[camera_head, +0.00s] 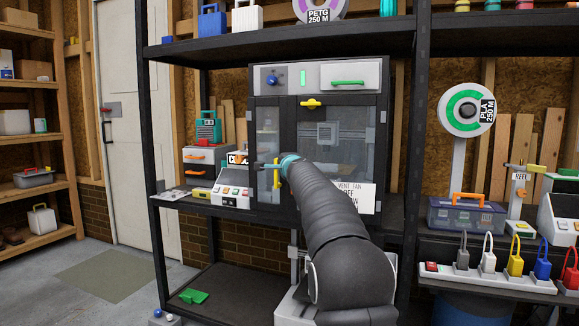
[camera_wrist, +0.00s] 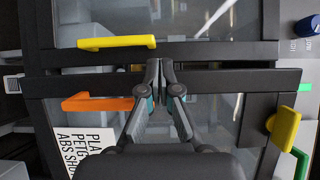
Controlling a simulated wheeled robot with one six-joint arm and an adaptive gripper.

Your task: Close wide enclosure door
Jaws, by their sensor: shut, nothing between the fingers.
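The printer enclosure (camera_head: 252,112) stands on the shelf with a narrow left door (camera_head: 267,140) and a wide right door (camera_head: 350,122), both with clear panes. The narrow door has an upright yellow handle (camera_head: 277,178), also in the wrist view (camera_wrist: 117,42). In the wrist view an orange handle (camera_wrist: 97,104) sits on the wide door's frame (camera_wrist: 220,80). A thin gap shows between the two door frames; I cannot tell how far the wide door stands open. My gripper (camera_wrist: 160,72) is shut and empty, its tips at the wide door's frame, touching or very close.
A small machine (camera_head: 233,190) stands left of the enclosure. Black shelf posts (camera_head: 418,130) flank the enclosure.

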